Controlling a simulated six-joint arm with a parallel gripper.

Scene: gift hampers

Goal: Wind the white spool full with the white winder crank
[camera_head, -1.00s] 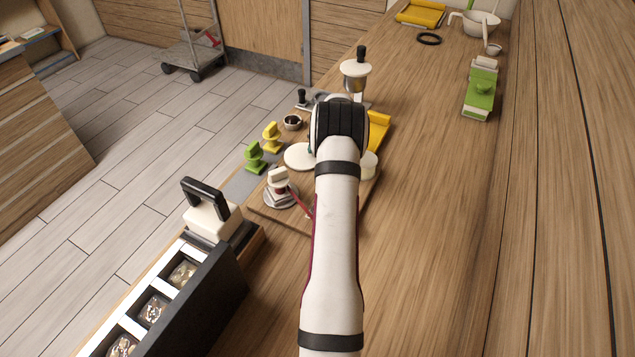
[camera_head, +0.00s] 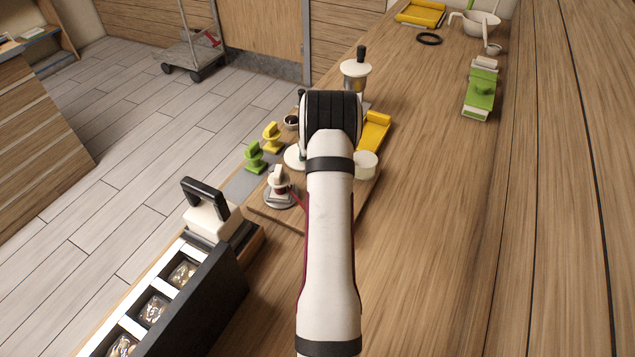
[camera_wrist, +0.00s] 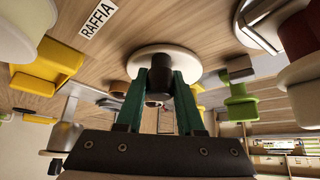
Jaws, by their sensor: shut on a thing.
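The white winder crank is a round white disc (camera_head: 296,157) with a black upright knob (camera_wrist: 160,74); the disc fills the middle of the wrist view (camera_wrist: 165,55). My gripper (camera_wrist: 160,85) has its green fingers shut on the knob, one on each side. In the head view my arm hides the gripper and part of the disc. The white spool (camera_head: 279,181) stands on a grey round base left of my arm, with dark red ribbon around its middle. A red strand runs from it towards my arm. How full it is I cannot tell.
Green (camera_head: 255,158) and yellow (camera_head: 271,137) spools stand at the board's left. A white cylinder (camera_head: 366,164) and a yellow holder (camera_head: 375,131) lie close right of my arm. A dark box (camera_head: 205,300) is at front left.

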